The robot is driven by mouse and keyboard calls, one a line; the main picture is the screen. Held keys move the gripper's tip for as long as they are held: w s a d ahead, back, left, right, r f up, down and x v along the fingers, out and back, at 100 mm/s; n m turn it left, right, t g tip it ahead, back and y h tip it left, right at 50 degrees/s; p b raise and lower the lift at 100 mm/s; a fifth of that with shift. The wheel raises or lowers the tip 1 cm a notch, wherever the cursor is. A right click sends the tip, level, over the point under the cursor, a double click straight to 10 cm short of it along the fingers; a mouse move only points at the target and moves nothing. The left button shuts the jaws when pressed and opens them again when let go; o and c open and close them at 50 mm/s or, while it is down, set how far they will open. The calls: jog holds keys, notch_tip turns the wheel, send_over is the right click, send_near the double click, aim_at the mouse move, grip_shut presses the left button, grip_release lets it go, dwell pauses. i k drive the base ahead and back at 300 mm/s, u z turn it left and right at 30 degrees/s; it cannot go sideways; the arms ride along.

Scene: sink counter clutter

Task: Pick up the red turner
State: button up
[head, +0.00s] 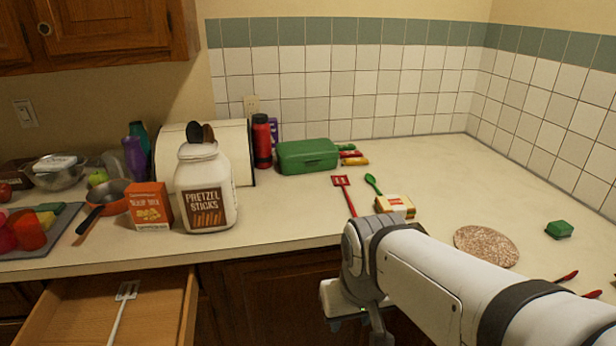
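The red turner (341,182) lies on the counter in the head view, right of the middle. Its slotted head points to the back wall, and its handle runs toward the front edge, ending near my arm. My gripper (360,318) is low in the picture, in front of the counter's front edge and apart from the turner. It is partly cut off by the bottom edge and hidden by my wrist, so its opening cannot be made out. I see nothing held in it.
A green spoon (373,184) and a small yellow-white box (395,206) lie right of the turner. A green lunch box (307,156) stands behind it. A pretzel jar (207,190) stands left. An open drawer (75,312) juts out at lower left. Counter left of the turner is clear.

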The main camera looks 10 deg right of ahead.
aim_at(348, 183)
jog(key=i, duration=0.85)
jog(key=z, duration=0.05)
